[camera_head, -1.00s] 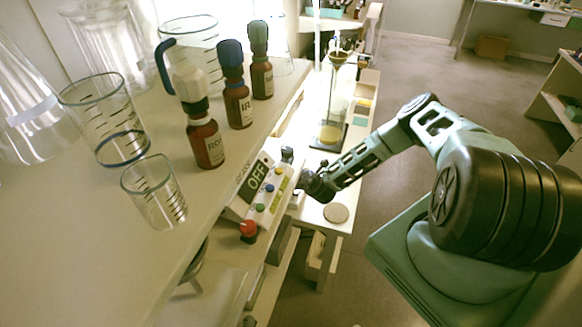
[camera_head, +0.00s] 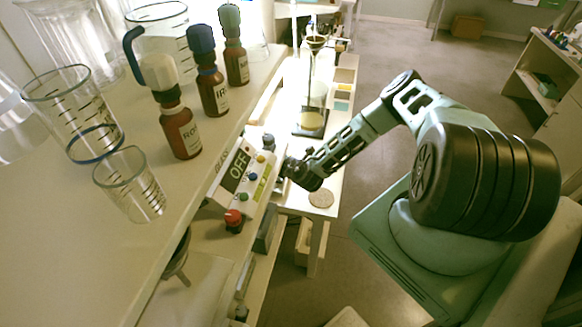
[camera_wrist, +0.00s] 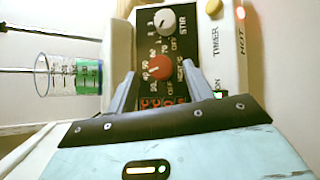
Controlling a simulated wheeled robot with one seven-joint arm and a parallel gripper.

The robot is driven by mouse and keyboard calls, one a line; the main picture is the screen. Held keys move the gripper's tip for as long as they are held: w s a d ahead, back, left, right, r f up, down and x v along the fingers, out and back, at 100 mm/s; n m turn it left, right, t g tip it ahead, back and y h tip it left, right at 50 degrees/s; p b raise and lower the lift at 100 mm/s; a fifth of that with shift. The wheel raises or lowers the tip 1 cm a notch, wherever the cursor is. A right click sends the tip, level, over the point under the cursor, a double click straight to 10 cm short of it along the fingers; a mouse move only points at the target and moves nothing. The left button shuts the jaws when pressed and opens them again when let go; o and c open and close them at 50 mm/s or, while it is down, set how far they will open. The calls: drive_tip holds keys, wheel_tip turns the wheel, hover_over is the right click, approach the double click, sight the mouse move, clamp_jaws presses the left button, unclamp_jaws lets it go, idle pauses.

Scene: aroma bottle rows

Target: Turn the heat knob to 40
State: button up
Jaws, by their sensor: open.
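In the wrist view, the red heat knob (camera_wrist: 158,67) sits on a black dial panel (camera_wrist: 172,40) with a printed number scale around it. My gripper (camera_wrist: 159,71) is open, with one finger on each side of the red knob; I cannot tell whether either finger touches it. A red digital display (camera_wrist: 163,102) shows just below the knob, partly hidden by my gripper, and is not readable. In the head view, my gripper (camera_head: 284,172) is low beside the bench, and the heat knob is hidden there.
A white stir knob (camera_wrist: 164,19) is close above the heat knob. A yellow timer button (camera_wrist: 213,7) is at right. In the head view, brown bottles (camera_head: 180,132) and glassware (camera_head: 130,185) stand on the upper shelf.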

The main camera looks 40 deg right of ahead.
drive_tip(key=b+v, duration=0.2)
drive_tip(key=v, duration=1.3)
drive_tip(key=shift+s+b, duration=0.15)
drive_tip(key=shift+b, duration=0.2)
